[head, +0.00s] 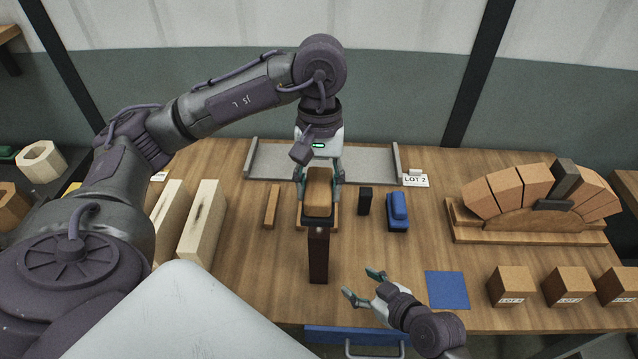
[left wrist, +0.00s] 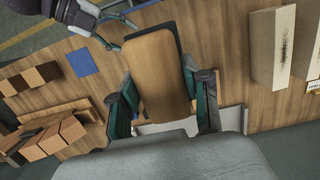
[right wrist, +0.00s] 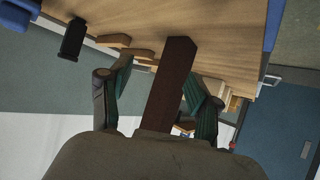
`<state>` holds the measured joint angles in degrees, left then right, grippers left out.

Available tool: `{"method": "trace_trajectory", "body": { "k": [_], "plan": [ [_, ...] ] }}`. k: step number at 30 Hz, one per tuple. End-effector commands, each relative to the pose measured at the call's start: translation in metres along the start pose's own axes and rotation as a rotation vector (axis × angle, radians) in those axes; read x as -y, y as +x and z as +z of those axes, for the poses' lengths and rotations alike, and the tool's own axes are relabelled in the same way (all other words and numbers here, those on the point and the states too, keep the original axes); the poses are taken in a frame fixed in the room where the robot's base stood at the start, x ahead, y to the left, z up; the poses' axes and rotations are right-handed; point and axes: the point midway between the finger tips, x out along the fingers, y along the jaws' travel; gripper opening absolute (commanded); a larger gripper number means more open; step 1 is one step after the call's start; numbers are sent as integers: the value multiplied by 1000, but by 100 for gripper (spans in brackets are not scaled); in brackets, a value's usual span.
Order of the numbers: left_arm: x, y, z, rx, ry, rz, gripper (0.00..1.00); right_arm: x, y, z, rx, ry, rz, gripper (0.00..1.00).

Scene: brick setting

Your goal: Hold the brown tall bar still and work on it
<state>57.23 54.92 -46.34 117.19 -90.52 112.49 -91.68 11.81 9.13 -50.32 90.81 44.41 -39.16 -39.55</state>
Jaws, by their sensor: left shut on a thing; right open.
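The brown tall bar (head: 318,256) stands in the middle of the bench, its front face dark in shadow. A tan face with a dark band at its near end tops it in the head view; whether this is one piece is hard to tell. My left gripper (head: 319,176) is shut on the tan upper part, with fingers on both sides; this part (left wrist: 158,75) also fills the left wrist view. My right gripper (head: 362,284) is open and empty, right of the bar's lower end and apart from it. The dark face (right wrist: 172,85) appears between its fingers in the right wrist view.
A dark block (head: 365,201) and a blue tool (head: 397,212) lie right of the bar, a thin wooden strip (head: 271,207) left. A blue mat (head: 447,290) and several bricks (head: 511,287) are at front right. A brick arch (head: 535,185) stands behind them.

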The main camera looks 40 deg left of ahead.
Motion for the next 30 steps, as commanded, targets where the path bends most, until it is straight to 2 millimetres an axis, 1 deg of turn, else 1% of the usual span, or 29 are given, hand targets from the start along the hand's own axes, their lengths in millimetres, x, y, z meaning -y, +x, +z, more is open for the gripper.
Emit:
{"method": "trace_trajectory", "body": {
  "k": [1, 3, 7, 11, 24, 30],
  "plan": [
    [0, 0, 0, -1, 0, 1, 20, 14, 3, -2, -22, 21, -10, 62],
    [0, 0, 0, -1, 0, 1, 20, 25, 6, -5, -41, 40, -17, 62],
    [0, 0, 0, -1, 0, 1, 20, 35, 10, -8, -61, 56, -21, 62],
    [0, 0, 0, -1, 0, 1, 20, 36, 19, -8, -62, 59, -22, 62],
    [0, 0, 0, -1, 0, 1, 20, 36, 81, -12, -59, 55, -23, 62],
    [0, 0, 0, -1, 0, 1, 20, 37, 101, -13, -60, 56, -23, 62]
  ]
}}
